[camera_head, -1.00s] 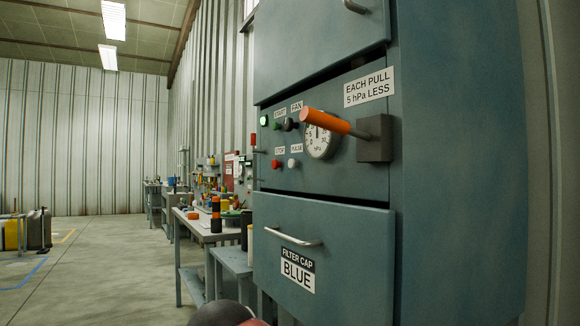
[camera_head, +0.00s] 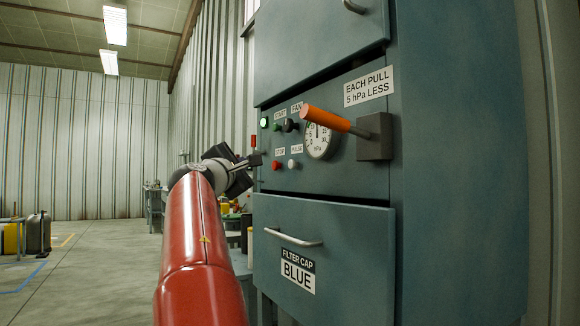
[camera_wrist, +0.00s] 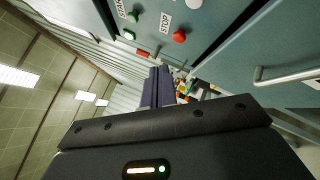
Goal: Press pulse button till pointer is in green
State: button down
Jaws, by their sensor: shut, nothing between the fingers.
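The pale pulse button (camera_head: 291,164) sits on the cabinet's control panel under its PULSE label, right of the red stop button (camera_head: 276,165). The round hPa gauge (camera_head: 319,143) is to the right, partly covered by the orange lever handle; its pointer and green zone are too small to read. My gripper (camera_head: 256,160) is shut and empty, left of the panel and apart from the pulse button. In the wrist view its fingers (camera_wrist: 157,86) lie together below the red stop button (camera_wrist: 179,36). A pale round part, probably the pulse button, is cut by that view's top edge.
An orange-handled lever (camera_head: 335,122) sticks out in front of the gauge. A green start button (camera_head: 276,126), a lit green lamp (camera_head: 264,122) and a black fan knob (camera_head: 290,125) are above. A drawer with a handle (camera_head: 293,238) lies below. Workbenches stand behind my arm.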

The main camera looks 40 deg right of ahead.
jog(key=shift+d, duration=0.1)
jog(key=s+d+p, duration=0.2)
jog(key=d, duration=0.6)
jog(key=shift+d, duration=0.2)
jog(key=shift+s, duration=0.1)
dwell(2.0)
jog(key=shift+d, duration=0.4)
jog(key=shift+s+d+p, duration=0.25)
jog(key=shift+d+p, duration=0.2)
jog(key=shift+d, duration=0.15)
dwell(0.8)
jog(key=shift+a, duration=0.1)
jog(key=shift+w+a+b, duration=0.2)
jog(key=shift+a+b, duration=0.2)
jog(key=shift+a, duration=0.45)
jog(key=shift+w+a+b, duration=0.2)
jog(key=shift+a+b, duration=0.05)
jog(key=shift+a, duration=0.55)
jog(key=shift+w+a+b, duration=0.2)
jog(key=shift+a, duration=0.65)
jog(key=shift+w+a+b, duration=0.2)
jog(key=shift+a+b, duration=0.05)
jog(key=shift+a, duration=0.55)
